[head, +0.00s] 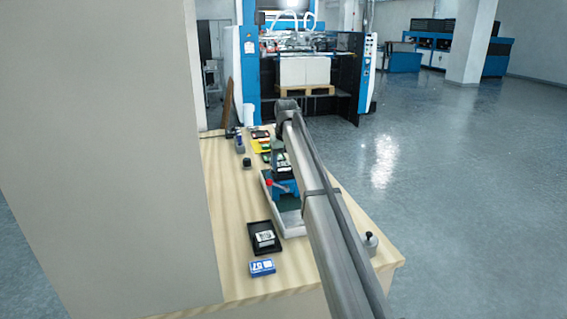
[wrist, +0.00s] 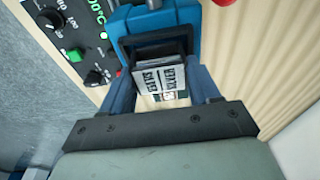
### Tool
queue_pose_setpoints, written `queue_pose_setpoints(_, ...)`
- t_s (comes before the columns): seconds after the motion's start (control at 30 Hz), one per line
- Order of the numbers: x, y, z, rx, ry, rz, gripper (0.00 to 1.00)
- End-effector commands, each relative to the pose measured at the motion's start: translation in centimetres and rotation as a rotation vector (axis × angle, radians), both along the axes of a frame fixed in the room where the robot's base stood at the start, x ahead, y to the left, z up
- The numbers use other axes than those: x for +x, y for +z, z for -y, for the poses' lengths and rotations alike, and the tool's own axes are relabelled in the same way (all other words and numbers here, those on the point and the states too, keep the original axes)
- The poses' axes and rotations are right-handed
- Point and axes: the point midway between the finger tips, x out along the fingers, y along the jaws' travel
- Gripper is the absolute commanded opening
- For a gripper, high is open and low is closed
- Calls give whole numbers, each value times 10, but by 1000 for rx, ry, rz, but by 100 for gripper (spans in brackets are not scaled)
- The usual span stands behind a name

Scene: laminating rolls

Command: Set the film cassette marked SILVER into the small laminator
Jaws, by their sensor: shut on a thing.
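My gripper (wrist: 160,88) is shut on a black cassette (wrist: 157,50) with a white label, between its two blue fingers. The label's print is turned and too small to read surely. In the head view my gripper (head: 281,160) is low over the small laminator (head: 287,213), which has a blue frame, pale base and red knob. In the wrist view the laminator's blue frame (wrist: 158,22) is right beyond the cassette. I cannot tell whether the cassette touches it or is seated. The cassette's lower end is hidden.
A black tray with a white-labelled item (head: 263,237) and a blue box (head: 262,267) lie nearer on the wooden table (head: 228,240). Several small coloured items (head: 262,145) lie at the far end. A control panel (wrist: 75,40) with dials is at left in the wrist view. A metal weight (head: 370,243) stands right.

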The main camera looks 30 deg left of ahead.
Motion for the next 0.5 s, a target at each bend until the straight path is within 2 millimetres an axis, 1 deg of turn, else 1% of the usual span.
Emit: queue_pose_setpoints(0.5, 0, -6, 0, 0, 0, 0, 28)
